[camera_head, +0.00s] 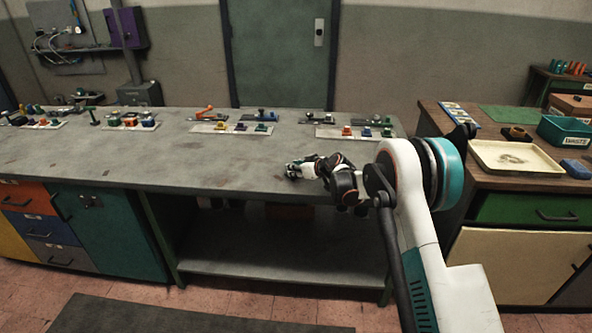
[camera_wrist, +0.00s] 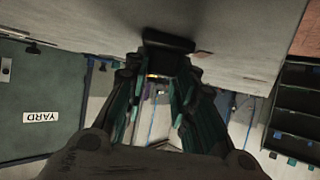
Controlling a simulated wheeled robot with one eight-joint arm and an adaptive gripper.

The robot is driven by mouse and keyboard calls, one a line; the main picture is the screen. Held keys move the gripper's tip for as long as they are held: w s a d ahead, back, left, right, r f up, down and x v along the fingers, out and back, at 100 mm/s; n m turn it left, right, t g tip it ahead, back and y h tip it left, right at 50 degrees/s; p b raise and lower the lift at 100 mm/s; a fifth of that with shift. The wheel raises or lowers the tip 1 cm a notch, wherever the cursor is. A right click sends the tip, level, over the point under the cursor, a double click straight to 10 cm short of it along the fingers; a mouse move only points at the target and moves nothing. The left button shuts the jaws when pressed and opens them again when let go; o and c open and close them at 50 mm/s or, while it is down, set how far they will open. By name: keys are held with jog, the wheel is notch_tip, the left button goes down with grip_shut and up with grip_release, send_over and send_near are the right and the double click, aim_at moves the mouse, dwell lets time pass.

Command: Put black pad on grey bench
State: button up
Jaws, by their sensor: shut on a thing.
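The grey bench (camera_head: 215,168) runs across the head view, with a wide bare top. My gripper (camera_head: 297,170) is over the front right part of this top. In the wrist view my gripper (camera_wrist: 163,72) is shut on the black pad (camera_wrist: 168,41), a dark block at the fingertips. The bench top (camera_wrist: 225,30) fills the upper part of that view, close to the pad. I cannot tell whether the pad touches it. In the head view the pad is too small and dark to tell from the fingers.
White strips with coloured parts (camera_head: 232,128) and (camera_head: 345,132) stand along the bench's back. A wooden-topped cabinet at right holds a cream tray (camera_head: 515,158), a teal waste bin (camera_head: 565,133) and a blue block (camera_head: 575,169). The bench top left of my gripper is clear.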

jog(key=shift+f, duration=0.15)
jog(key=o, duration=1.1)
jog(key=shift+c, duration=0.2)
